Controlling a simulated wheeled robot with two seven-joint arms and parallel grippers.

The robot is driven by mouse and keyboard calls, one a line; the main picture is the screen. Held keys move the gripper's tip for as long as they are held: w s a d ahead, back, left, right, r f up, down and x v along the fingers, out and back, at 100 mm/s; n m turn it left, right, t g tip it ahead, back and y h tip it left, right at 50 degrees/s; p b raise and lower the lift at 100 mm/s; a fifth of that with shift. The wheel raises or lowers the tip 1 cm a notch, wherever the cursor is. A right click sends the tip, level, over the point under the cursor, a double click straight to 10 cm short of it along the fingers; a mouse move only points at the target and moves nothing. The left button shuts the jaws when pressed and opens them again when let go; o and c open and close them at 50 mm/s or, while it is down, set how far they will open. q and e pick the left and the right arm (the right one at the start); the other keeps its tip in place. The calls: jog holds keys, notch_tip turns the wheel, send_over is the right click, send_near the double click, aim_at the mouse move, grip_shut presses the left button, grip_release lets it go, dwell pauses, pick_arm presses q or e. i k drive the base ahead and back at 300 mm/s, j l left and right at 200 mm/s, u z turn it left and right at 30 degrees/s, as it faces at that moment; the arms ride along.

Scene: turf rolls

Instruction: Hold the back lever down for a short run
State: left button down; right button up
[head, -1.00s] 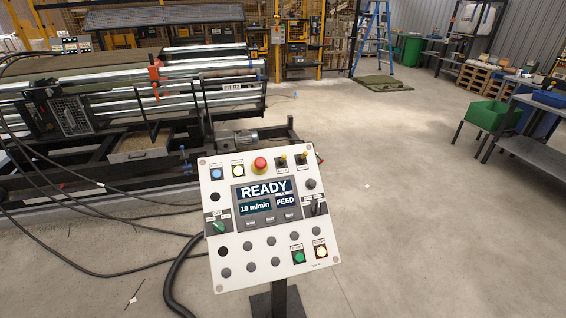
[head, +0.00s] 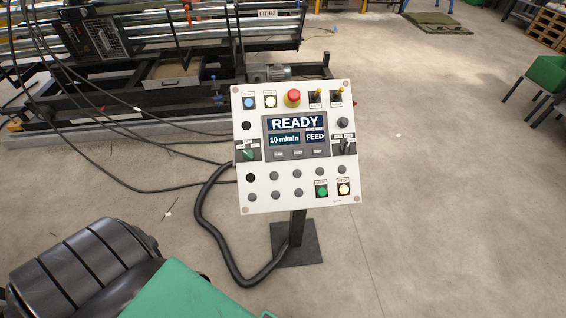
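A white control panel (head: 246,204) stands tilted on a dark post at the middle of the head view. Its screen (head: 295,130) reads READY, 10 m/min and FEED. A black lever-like switch (head: 345,147) sits at its right edge. Two small yellow-tipped toggles (head: 316,93) are at its top right, beside a red mushroom button (head: 292,98). A green knob (head: 248,155) is at its left edge. A green button (head: 321,191) and a lit pale button (head: 344,189) are at its lower right. The labels are too small to tell which control is the back lever. Neither gripper shows.
A machine with metal rollers (head: 215,28) stands behind the panel. A thick black hose (head: 204,213) and thin cables lie on the floor left of the post's base plate (head: 308,248). Green bins (head: 549,72) are at the right edge. The floor right of the panel is clear.

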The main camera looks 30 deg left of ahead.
aim_at(314, 97)
jog(key=i+l+u, duration=0.1)
jog(key=l, duration=0.25)
jog(key=i+l+u, duration=0.15)
jog(key=l, duration=0.25)
jog(key=i+l+u, duration=0.1)
jog(key=i+l, duration=0.2)
jog(key=i+l+u, duration=0.15)
jog(key=l, duration=0.3)
jog(key=i+l+u, duration=0.1)
jog(key=l, duration=0.3)
